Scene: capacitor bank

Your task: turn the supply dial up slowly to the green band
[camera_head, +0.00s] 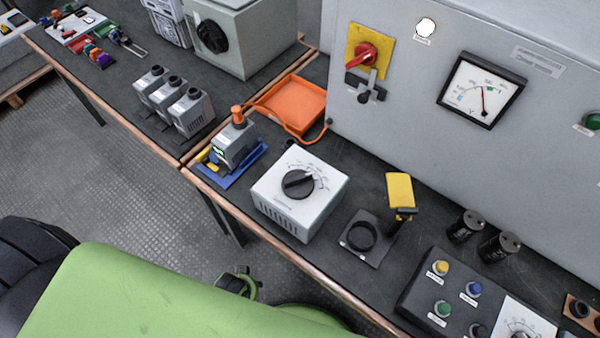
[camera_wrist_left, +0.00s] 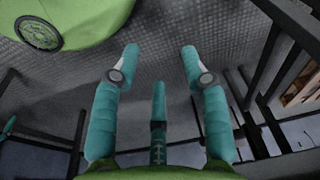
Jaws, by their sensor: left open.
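The supply dial (camera_head: 298,184) is a round black knob on top of a white box (camera_head: 285,219), with a printed scale along its far side. Its pale pointer mark seems to face the scale, but is too small to read exactly. A square panel meter (camera_head: 482,92) on the grey cabinet has a red needle and a small green band (camera_head: 491,89). The needle tip stands close to the left of that band. My left gripper (camera_wrist_left: 160,54) is open and empty in the left wrist view, above the floor and away from the dial. My right gripper is not in view.
A black ring on a plate (camera_head: 361,237) and a yellow-topped post (camera_head: 400,190) stand right of the white box. A blue tray (camera_head: 225,175) with a grey device is to its left. A button box (camera_head: 425,290) sits front right. A red switch (camera_head: 366,55) is on the cabinet.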

